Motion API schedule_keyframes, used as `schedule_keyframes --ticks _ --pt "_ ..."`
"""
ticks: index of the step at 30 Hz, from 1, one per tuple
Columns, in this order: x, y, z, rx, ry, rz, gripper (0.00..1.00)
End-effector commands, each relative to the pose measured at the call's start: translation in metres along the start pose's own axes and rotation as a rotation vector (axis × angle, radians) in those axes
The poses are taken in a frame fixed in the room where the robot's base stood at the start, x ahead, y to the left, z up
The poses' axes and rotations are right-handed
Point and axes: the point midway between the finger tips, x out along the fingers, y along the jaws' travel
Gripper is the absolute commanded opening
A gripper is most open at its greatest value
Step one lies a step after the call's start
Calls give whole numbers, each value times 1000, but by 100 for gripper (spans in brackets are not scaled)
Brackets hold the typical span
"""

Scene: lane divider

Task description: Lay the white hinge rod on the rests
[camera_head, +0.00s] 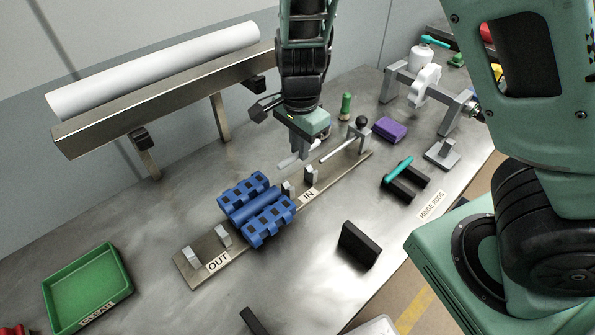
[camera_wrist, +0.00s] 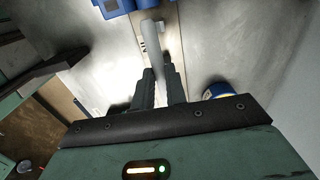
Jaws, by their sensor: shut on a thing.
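My gripper (camera_head: 301,149) is shut on the white hinge rod (camera_head: 288,161), above the IN end of the base plate (camera_head: 335,172). In the wrist view the white rod (camera_wrist: 153,40) sticks out beyond the fingers (camera_wrist: 160,88), its far end toward the blue belt piece. The fingers hide part of it. Small grey rests (camera_head: 309,176) stand upright on the plate by the IN label, beside the blue belt modules (camera_head: 254,208). The rod appears above and apart from these rests. More grey rests (camera_head: 222,236) stand at the OUT end.
A silver pusher rod with a black knob (camera_head: 361,122) stands behind the IN end. A teal rod (camera_head: 398,168) lies on black holders at right. A purple block (camera_head: 390,129), green bottle (camera_head: 346,105), black block (camera_head: 358,243) and green tray (camera_head: 121,275) stand around the plate.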

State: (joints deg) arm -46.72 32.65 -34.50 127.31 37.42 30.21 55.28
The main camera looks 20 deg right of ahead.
Motion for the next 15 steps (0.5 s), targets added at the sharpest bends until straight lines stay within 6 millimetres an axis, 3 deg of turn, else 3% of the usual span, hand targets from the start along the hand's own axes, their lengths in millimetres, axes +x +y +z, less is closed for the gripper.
schedule_keyframes --ticks 3,8,15 --pt "21 0 -1 1 1 2 0" --pt "31 0 0 -1 0 0 0" --pt "66 0 0 2 -1 2 0"
